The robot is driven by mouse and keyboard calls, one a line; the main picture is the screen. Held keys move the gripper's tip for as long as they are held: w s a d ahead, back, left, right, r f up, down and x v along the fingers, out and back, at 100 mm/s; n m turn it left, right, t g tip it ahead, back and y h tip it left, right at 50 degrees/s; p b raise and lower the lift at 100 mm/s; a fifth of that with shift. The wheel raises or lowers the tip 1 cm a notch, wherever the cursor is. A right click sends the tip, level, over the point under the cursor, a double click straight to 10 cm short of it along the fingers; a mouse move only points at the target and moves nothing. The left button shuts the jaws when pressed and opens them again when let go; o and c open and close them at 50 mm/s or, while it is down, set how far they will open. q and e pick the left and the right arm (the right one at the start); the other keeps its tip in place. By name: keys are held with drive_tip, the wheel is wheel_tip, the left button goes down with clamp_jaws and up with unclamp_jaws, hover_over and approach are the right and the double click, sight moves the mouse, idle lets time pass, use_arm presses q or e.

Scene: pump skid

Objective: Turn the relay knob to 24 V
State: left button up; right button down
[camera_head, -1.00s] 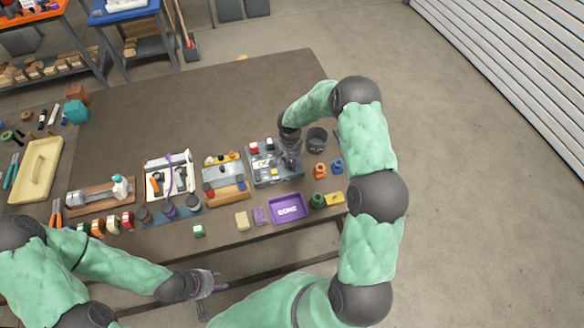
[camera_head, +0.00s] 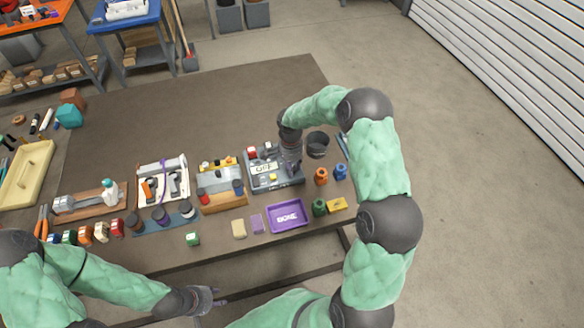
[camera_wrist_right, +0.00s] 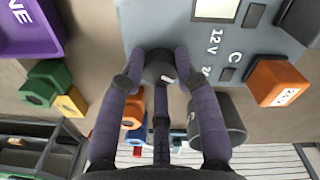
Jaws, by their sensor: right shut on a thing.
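The grey relay panel (camera_head: 293,184) sits near the table's front edge in the head view, with a pale plate (camera_head: 263,168) that seems to read "OFF". In the right wrist view the panel (camera_wrist_right: 150,22) carries a dark round knob (camera_wrist_right: 158,62) with a small white mark. "12 V" is printed beside it, and another label starting with "2" is partly hidden by a finger. My right gripper (camera_wrist_right: 160,80) is shut on the knob, its fingers around it; in the head view it is over the panel (camera_head: 291,163). My left gripper (camera_head: 214,298) appears open and empty, in front of the table.
A dark cup (camera_head: 317,145), orange (camera_head: 321,177) and blue (camera_head: 341,172) pieces stand right of the panel. A purple tray (camera_head: 287,217) lies in front. An orange-red block (camera_wrist_right: 275,82) is close to the knob in the wrist view. The back of the table is clear.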

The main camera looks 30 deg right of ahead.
drive_tip(key=shift+s+a+f, duration=0.1)
drive_tip(key=c, duration=0.9)
unclamp_jaws()
drive_tip(key=shift+r, duration=0.2)
drive_tip(key=shift+r, duration=0.25)
wheel_tip(320, 180, up, 11)
drive_tip(key=shift+w, duration=0.25)
drive_tip(key=shift+r, duration=0.15)
